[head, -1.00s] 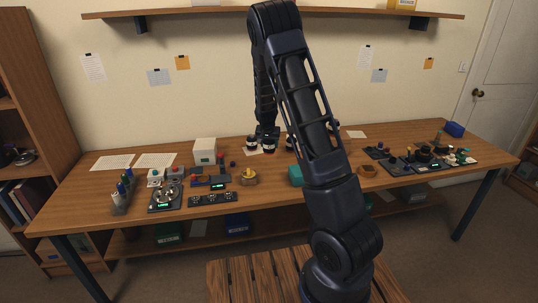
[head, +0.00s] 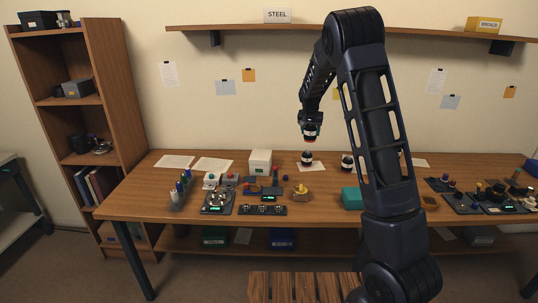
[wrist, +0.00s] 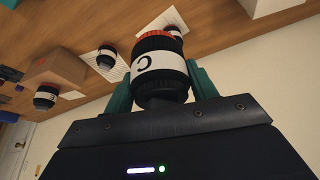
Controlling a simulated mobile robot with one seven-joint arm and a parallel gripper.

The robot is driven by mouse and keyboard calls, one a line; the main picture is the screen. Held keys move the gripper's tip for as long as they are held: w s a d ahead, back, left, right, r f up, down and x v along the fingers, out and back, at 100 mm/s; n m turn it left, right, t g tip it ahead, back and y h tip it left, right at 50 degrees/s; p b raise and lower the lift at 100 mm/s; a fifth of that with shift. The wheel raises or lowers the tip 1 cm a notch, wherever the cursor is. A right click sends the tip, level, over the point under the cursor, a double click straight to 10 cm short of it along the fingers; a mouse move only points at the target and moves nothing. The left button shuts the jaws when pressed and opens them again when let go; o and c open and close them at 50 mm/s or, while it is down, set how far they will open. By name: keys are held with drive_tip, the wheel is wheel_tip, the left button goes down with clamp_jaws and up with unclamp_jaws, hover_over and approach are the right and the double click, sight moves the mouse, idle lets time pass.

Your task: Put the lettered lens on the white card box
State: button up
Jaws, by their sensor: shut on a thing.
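My gripper (head: 311,119) is shut on a black lens (wrist: 160,72) with a white band lettered C and an orange-red ring. In the head view the held lens (head: 310,132) hangs in the air above the back of the bench. The white card box (head: 260,162) stands on the bench, to the left of and below my gripper; its top looks bare.
A teal block (head: 351,198), a brass-coloured piece (head: 302,193), small devices (head: 218,203) and bottles (head: 181,188) stand around the box. White sheets (head: 213,165) lie to its left. The wrist view shows a brown box (wrist: 58,68) beside other lenses. A shelf (head: 270,32) runs above.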

drive_tip(key=w+a+r+n, duration=0.1)
drive_tip(key=w+a+r, duration=0.15)
drive_tip(key=a, duration=0.35)
drive_tip(key=w+a+r+n, duration=0.1)
drive_tip(key=w+a+r, duration=0.1)
drive_tip(key=w+a, duration=0.35)
wheel_tip(320, 180, up, 2)
drive_tip(key=n+y, duration=0.1)
hover_over(261, 152)
drive_tip(key=s, duration=0.2)
drive_tip(key=f, duration=1.8)
drive_tip(key=shift+s+f, duration=0.2)
drive_tip(key=shift+f, duration=0.2)
drive_tip(key=shift+f, duration=0.4)
